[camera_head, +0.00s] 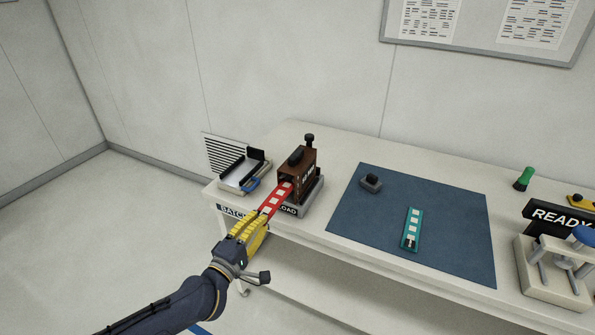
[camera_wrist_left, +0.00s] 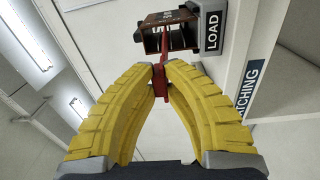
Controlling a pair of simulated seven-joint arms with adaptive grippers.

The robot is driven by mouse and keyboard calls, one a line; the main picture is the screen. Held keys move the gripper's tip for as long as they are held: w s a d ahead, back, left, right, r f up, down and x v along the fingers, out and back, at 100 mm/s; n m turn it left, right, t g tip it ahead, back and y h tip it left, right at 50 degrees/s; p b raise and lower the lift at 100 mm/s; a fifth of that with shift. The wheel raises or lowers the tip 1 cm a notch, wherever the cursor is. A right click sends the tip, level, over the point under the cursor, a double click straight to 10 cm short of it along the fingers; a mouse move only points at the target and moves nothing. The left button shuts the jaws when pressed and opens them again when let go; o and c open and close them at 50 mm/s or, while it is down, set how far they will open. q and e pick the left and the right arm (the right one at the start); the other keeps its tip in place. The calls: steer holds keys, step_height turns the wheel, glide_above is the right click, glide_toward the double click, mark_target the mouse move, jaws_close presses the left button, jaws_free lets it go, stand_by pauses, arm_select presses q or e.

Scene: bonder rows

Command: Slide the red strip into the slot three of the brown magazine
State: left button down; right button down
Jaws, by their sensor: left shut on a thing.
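The red strip (camera_head: 275,201) has a row of pale squares along it. My left gripper (camera_head: 251,227) has yellow fingers and is shut on the strip's near end; the fingers (camera_wrist_left: 160,72) also show in the left wrist view. The strip's far end is at the open front of the brown magazine (camera_head: 297,162). In the left wrist view the strip (camera_wrist_left: 160,83) runs up from the fingertips to the magazine (camera_wrist_left: 166,30), whose opening shows dark slots. I cannot tell which slot the strip meets or how deep it is. My right gripper is not in view.
The magazine stands on a grey base with a LOAD sign (camera_wrist_left: 212,31). A tray fixture (camera_head: 240,176) stands to its left. A blue mat (camera_head: 450,225) holds a teal strip (camera_head: 412,229) and a small dark block (camera_head: 371,184). A READY sign (camera_head: 558,218) and a clamp fixture (camera_head: 550,285) are right.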

mark_target(276, 201)
arm_select(q)
steer(key=shift+x, duration=3.5)
steer(key=shift+w+d+f, duration=0.15)
steer(key=shift+w, duration=0.05)
steer(key=shift+x, duration=0.9)
steer(key=c, duration=1.4)
jaws_free()
steer(key=shift+c, duration=0.2)
steer(key=v, duration=1.2)
steer(key=shift+w, duration=0.1)
steer(key=shift+c, duration=0.3)
